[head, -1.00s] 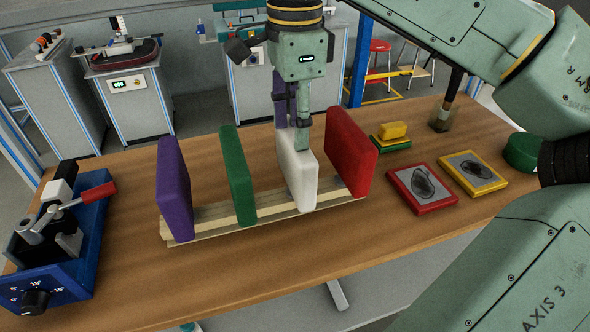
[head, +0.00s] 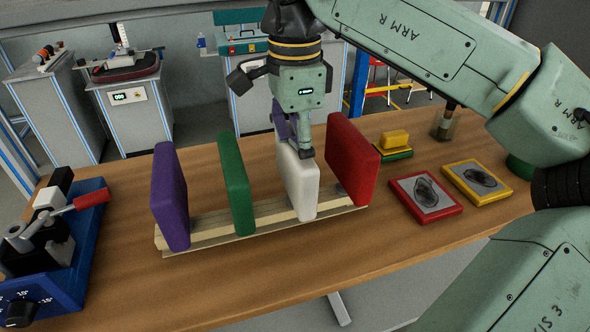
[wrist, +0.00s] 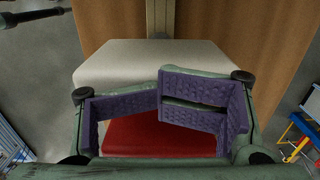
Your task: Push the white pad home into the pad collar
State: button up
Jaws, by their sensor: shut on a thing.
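The white pad (head: 297,184) stands upright on a pale wooden rack (head: 270,219), between the green pad and the red pad. My gripper (head: 303,155) is at the upper edge of the white pad, shut on it. In the wrist view the white pad (wrist: 150,58) lies beyond the purple-lined fingers (wrist: 160,110), which sit at uneven angles. The fingers hide part of the contact. A blue fixture (head: 80,262) with a grey ring and a red-handled lever stands at the left. I cannot tell which part is the pad collar.
A purple pad (head: 171,195), a green pad (head: 236,183) and a red pad (head: 352,160) stand on the same rack. Red-framed (head: 425,193) and yellow-framed (head: 476,182) plates lie at the right. A yellow block (head: 394,139) sits behind them. The table front is clear.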

jog(key=c, duration=0.3)
jog(key=shift+r, duration=0.25)
grip_shut()
jog(key=shift+s+r+p, duration=0.15)
jog(key=shift+r+p, duration=1.2)
jog(key=shift+p, duration=0.1)
jog(key=shift+w+r+p, duration=0.2)
jog(key=shift+r+p, duration=0.2)
jog(key=shift+r, duration=0.15)
jog(key=shift+r+p, duration=0.3)
jog(key=shift+r, duration=1.65)
jog(key=shift+c, duration=1.5)
grip_release()
